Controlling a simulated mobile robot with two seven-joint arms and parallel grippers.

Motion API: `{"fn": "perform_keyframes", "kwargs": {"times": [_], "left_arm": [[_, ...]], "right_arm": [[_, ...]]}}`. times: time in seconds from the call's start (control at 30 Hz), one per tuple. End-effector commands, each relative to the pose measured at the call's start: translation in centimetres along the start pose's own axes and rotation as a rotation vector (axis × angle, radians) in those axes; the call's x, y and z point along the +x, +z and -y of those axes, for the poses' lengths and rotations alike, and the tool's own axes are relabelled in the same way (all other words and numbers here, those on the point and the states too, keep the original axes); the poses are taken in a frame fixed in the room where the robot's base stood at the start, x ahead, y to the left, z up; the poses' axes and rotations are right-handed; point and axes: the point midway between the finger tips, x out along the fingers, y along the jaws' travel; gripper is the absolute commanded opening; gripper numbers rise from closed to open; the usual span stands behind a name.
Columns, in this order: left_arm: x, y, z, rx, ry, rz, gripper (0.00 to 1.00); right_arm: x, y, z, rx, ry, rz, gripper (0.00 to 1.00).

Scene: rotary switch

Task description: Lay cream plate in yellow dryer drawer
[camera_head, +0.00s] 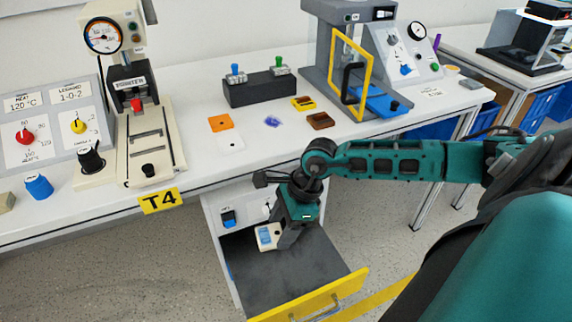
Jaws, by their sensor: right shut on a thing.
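The yellow dryer drawer (330,296) is pulled open below the bench, with a yellow front and handle and a bare dark grey floor. My right gripper (277,240) points down over the rear part of the drawer. It is shut on a small cream plate (262,246) with a blue patch showing on it. The gripper hides part of the plate, and I cannot tell whether the plate touches the drawer floor. My left gripper is out of view.
An orange plate (221,123) and a white plate (231,144) lie on the bench (200,172) above. The dryer cabinet front (246,209) has a blue switch and a pale knob behind the drawer. The drawer's front half is clear.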

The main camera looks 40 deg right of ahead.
Motion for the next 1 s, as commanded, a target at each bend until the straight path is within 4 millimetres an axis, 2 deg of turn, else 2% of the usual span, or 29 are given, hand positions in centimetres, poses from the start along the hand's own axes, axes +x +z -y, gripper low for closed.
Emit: {"fn": "perform_keyframes", "kwargs": {"times": [0.03, 0.1, 0.3, 0.53, 0.63, 0.77, 1.0], "left_arm": [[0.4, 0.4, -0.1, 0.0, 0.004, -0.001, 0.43], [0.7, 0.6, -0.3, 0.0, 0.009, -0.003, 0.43], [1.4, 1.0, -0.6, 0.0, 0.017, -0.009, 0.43], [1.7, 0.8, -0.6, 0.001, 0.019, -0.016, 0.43], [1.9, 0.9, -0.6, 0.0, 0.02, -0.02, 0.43], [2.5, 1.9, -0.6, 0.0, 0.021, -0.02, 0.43], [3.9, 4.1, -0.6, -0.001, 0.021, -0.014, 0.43]], "right_arm": [[0.6, -1.6, -0.1, 0.075, -0.026, -0.006, 0.31], [0.7, -3.1, 0.2, 0.176, -0.069, -0.006, 0.31], [0.4, -6.6, 0.9, 0.425, -0.174, -0.005, 0.31], [-0.1, -8.4, 1.5, 0.581, -0.24, -0.001, 0.31], [0.5, -8.9, 1.6, 0.607, -0.248, 0.0, 0.31], [3.0, -9.9, 1.6, 0.616, -0.248, 0.002, 0.31], [9.2, -12.5, 1.6, 0.613, -0.248, 0.001, 0.31]]}}
